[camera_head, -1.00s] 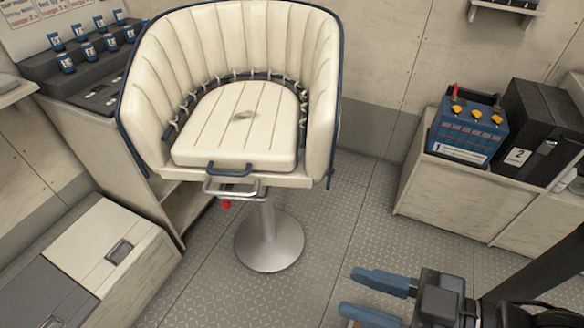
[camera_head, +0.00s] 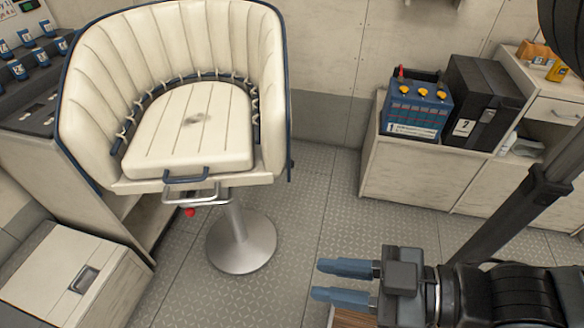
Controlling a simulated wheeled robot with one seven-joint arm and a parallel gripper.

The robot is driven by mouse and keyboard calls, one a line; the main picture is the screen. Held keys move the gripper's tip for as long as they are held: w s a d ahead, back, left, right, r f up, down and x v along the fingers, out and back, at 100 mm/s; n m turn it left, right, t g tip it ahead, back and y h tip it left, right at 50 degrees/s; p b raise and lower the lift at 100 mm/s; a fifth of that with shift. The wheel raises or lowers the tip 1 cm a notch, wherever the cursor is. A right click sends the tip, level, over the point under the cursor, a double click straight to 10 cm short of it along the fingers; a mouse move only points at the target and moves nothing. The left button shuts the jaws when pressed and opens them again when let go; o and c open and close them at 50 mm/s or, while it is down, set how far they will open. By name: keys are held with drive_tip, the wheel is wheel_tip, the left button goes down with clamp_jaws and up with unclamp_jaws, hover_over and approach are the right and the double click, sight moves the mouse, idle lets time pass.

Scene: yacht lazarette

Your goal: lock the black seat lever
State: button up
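A cream helm seat (camera_head: 190,125) with navy trim stands on a round metal pedestal (camera_head: 241,245) at left centre. A dark blue loop handle (camera_head: 187,177) is at the seat's front edge. Below it is a silver bar handle (camera_head: 188,194), and a small red knob (camera_head: 190,212) hangs under the seat. I cannot make out a black lever. My gripper (camera_head: 342,282) is at the lower middle, right of the pedestal and apart from the seat. Its two blue fingers are spread with a gap between them and hold nothing. They point left.
A blue battery (camera_head: 418,110) and a black box marked 2 (camera_head: 478,105) sit on a low cabinet (camera_head: 400,165) at right. A pale locker (camera_head: 50,275) is at lower left. The tread-plate floor between seat and cabinet is clear.

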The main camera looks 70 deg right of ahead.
drive_tip(key=w+f+n+b, duration=0.1)
drive_tip(key=f, duration=0.3)
drive_tip(key=w+f+n+g+b, duration=0.1)
drive_tip(key=f, duration=0.4)
drive_tip(key=f+g+b, duration=0.1)
drive_tip(key=f+b, duration=0.1)
drive_tip(key=f, duration=0.3)
drive_tip(key=shift+w+d+n+h, duration=0.3)
drive_tip(key=shift+w+n+h, duration=0.1)
clamp_jaws()
drive_tip(key=w+d+f+n+g+h+b, duration=0.1)
drive_tip(key=w+d+f+g+h+b, duration=0.1)
drive_tip(key=w+d+f+h+b, duration=0.45)
drive_tip(key=w+d+f+n+g+h+b, duration=0.15)
drive_tip(key=d+f, duration=0.25)
drive_tip(key=f, duration=0.6)
drive_tip(key=w+d+r+m+g+h+b, duration=0.5)
drive_tip(key=w+d+m+g+h+b, duration=0.1)
drive_tip(key=d+g+h, duration=0.3)
drive_tip(key=shift+w+d+r+g+h+b, duration=0.2)
drive_tip(key=shift+w+g+h+b, duration=0.4)
drive_tip(key=shift+h, duration=0.6)
